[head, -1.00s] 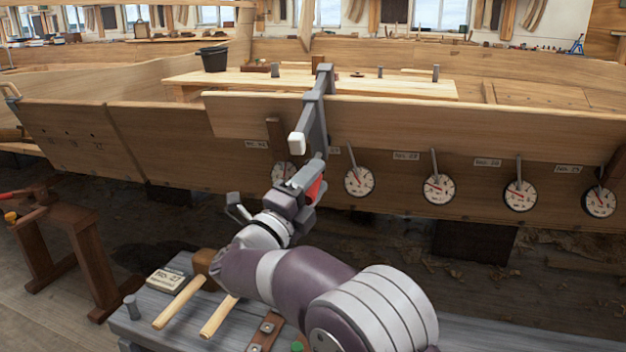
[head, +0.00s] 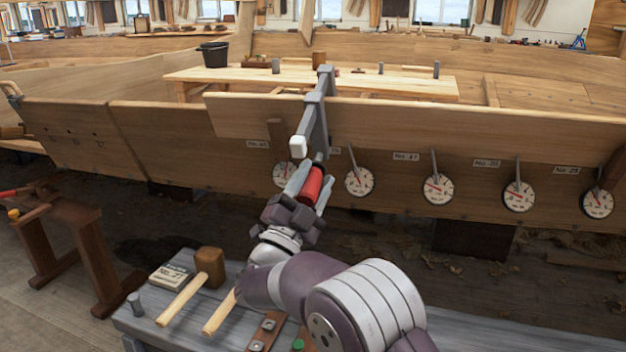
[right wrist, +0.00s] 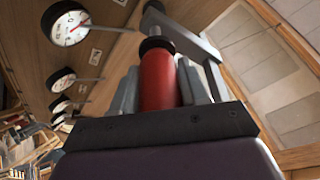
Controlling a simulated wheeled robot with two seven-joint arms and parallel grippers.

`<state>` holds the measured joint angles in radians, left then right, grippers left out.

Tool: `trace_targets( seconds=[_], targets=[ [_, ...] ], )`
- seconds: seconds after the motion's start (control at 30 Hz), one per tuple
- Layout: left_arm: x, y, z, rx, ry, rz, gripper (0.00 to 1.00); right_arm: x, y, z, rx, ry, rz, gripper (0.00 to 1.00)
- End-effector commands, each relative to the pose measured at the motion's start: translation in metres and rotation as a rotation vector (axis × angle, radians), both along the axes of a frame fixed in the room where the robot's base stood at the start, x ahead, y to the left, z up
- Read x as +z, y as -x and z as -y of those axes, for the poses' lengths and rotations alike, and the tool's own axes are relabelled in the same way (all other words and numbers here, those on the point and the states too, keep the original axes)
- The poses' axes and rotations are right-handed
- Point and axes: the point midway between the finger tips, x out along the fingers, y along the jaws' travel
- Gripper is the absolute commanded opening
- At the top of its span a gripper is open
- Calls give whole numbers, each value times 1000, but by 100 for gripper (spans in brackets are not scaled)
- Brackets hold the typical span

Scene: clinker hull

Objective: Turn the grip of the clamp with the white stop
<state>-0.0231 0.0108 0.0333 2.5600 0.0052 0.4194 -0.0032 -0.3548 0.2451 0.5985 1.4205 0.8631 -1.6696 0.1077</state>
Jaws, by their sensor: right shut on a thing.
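The grey clamp (head: 314,115) hangs over the top edge of the hull plank, with a white stop (head: 298,146) at the end of its bar. Its red grip (head: 311,184) sits below the bar, in front of the planking. My right gripper (head: 310,183) is shut on the red grip, one finger on each side. In the right wrist view the red grip (right wrist: 158,80) stands between the fingers, with a dark collar above it. My left gripper is not in view.
Several round dials, one of them a dial (head: 437,189) right of the clamp, hang along the hull plank (head: 480,130). A grey bench (head: 190,325) with mallets and a numbered block (head: 170,275) stands below. A sawhorse (head: 65,250) is at the left.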

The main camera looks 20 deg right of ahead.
Motion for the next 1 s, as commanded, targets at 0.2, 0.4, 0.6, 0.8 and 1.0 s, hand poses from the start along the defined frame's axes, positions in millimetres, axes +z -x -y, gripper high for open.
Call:
trace_targets(
  seconds=[0.2,0.4,0.6,0.8,1.0],
  targets=[
    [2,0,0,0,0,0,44,0,0,0,-19,47,-26,14],
    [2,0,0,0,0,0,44,0,0,0,-26,60,-35,14],
    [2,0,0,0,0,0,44,0,0,0,-25,61,-35,14],
    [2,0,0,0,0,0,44,1,0,0,-25,61,-33,65],
    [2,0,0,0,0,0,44,1,0,0,-25,61,-33,65]
  ],
)
